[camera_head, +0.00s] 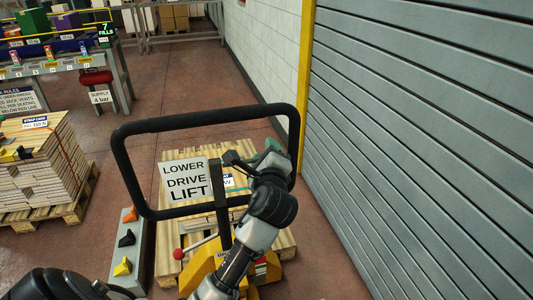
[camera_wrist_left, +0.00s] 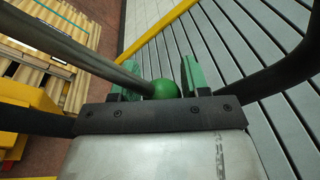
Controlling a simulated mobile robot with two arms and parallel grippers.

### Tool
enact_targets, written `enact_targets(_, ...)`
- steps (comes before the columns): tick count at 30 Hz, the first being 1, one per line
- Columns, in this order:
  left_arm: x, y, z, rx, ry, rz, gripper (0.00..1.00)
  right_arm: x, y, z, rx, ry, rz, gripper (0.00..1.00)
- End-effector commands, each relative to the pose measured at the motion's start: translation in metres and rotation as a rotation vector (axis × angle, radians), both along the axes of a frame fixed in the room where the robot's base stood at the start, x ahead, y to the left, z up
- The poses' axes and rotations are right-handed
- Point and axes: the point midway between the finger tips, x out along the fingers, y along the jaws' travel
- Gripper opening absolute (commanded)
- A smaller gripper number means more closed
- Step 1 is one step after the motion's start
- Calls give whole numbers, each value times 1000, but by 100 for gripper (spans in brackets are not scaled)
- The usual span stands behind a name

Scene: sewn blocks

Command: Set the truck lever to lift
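The truck's black loop handle (camera_head: 205,117) stands upright over its yellow body (camera_head: 203,265). A white sign (camera_head: 186,182) reading LOWER, DRIVE, LIFT hangs inside the loop at the left. My left gripper (camera_head: 268,154) is inside the loop's right side. A dark rod (camera_wrist_left: 75,48) runs from the upper left to the knob. I cannot tell which label the lever matches. My right gripper is not in view.
A red knob (camera_head: 178,254) on a rod sticks out left of the yellow body. A wooden pallet (camera_head: 275,240) lies beneath. A grey strip (camera_head: 128,250) carries black and yellow pieces. A grey shutter (camera_head: 430,130) closes the right side. A loaded pallet (camera_head: 45,213) stands left.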

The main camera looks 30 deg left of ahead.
Motion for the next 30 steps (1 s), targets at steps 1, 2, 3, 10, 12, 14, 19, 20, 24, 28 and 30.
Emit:
enact_targets(1, 0, 0, 0, 0, 0, 0, 38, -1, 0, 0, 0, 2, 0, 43)
enact_targets(2, 0, 0, 0, 0, 0, 0, 33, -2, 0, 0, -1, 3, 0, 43)
enact_targets(3, 0, 0, 0, 0, 0, 0, 27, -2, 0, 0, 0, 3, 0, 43)
enact_targets(10, 0, 0, 0, 2, 0, 0, 0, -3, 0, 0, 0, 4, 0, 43)
enact_targets(12, 0, 0, 1, 3, 0, 1, 0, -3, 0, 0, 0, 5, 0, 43)
enact_targets(14, 0, 0, 1, 7, 5, 1, 0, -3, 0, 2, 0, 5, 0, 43)
enact_targets(19, 0, 1, -1, 64, 72, 3, 0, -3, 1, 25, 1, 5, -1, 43)
enact_targets(20, -1, 2, -3, 82, 92, 3, 0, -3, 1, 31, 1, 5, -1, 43)
enact_targets(24, -2, 3, -15, 163, 184, 3, 0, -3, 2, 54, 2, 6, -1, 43)
enact_targets(28, -4, 5, -25, 224, 251, 2, 0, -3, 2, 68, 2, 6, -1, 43)
enact_targets(30, -5, 6, -29, 245, 272, 3, 0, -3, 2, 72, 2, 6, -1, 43)
